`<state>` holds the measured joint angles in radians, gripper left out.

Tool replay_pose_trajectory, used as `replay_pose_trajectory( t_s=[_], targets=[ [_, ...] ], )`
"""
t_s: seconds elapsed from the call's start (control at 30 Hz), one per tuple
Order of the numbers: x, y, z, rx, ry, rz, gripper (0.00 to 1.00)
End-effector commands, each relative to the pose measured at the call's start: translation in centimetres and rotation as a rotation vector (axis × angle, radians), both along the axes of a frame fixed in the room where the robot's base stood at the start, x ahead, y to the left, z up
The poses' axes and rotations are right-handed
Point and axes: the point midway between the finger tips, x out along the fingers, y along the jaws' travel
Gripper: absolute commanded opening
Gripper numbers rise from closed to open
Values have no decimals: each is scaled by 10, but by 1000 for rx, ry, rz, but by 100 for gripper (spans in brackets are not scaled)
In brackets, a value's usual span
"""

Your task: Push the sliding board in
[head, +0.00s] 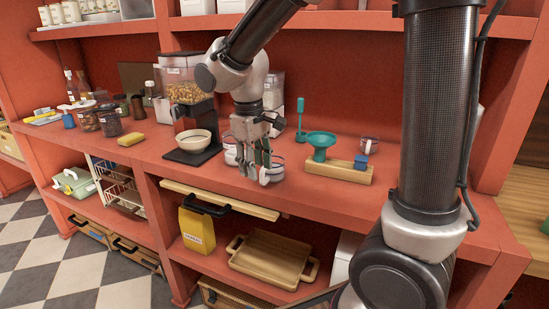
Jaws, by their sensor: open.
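The sliding board (243,206) is a thin light-wood panel sticking out from under the red counter's front edge. My gripper (257,175) is open, fingers pointing down, in front of the counter's items and above the board's right half in the picture. It appears apart from the board, though the exact height is hard to tell. Part of a metal canister (276,168) is hidden behind its fingers.
A cereal dispenser (187,92) with a white bowl (193,140) stands left of my gripper. Below are a yellow cereal box (196,230) and a wooden tray (268,262). My dark arm fills the right.

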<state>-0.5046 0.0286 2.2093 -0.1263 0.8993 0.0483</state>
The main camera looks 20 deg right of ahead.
Motion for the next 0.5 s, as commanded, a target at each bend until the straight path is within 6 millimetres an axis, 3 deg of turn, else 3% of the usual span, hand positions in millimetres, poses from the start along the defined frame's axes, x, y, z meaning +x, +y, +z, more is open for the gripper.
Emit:
replay_pose_trajectory(
  t_s=[0.2,0.5],
  targets=[
    [-20,-28,16,28,-19,-59,41],
    [-30,-40,21,39,-25,-83,41]
  ],
)
